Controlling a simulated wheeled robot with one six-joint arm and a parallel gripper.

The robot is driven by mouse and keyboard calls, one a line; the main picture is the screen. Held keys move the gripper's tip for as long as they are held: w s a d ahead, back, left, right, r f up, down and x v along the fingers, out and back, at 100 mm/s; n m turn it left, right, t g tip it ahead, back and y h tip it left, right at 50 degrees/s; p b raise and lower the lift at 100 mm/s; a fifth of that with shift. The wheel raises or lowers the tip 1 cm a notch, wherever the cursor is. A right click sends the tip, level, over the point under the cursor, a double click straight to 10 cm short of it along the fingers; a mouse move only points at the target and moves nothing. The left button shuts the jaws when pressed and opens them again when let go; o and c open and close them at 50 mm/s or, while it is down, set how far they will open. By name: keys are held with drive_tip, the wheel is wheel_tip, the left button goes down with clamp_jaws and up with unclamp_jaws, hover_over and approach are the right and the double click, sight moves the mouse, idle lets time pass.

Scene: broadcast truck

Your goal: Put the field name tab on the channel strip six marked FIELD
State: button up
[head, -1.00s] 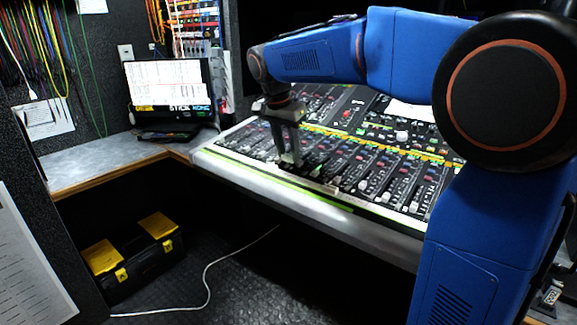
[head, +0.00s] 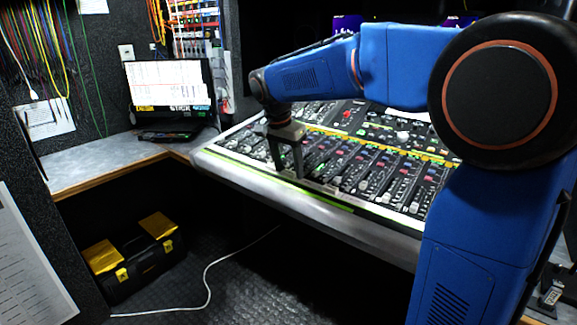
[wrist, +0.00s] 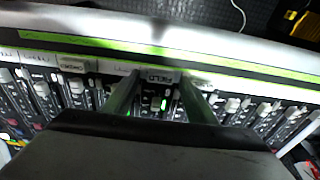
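In the wrist view a small grey label reading FIELD (wrist: 159,78) lies on the pale name rail of the mixing console (wrist: 240,62), between my fingertips. I cannot tell whether it is the loose tab or the strip's own marking. My gripper (wrist: 159,82) is open, with one finger at each side of this label and gaps beside it. In the head view my gripper (head: 286,172) points down at the console's front edge, its two fingers apart. The label is too small to read there.
Another tan name tab (wrist: 73,66) sits on the rail to the left in the wrist view. Fader rows lie close around my fingers. A black and yellow toolbox (head: 140,262) and white cable (head: 208,275) are on the floor.

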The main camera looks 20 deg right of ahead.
drive_tip(key=v, duration=1.2)
drive_tip(key=shift+s, duration=0.1)
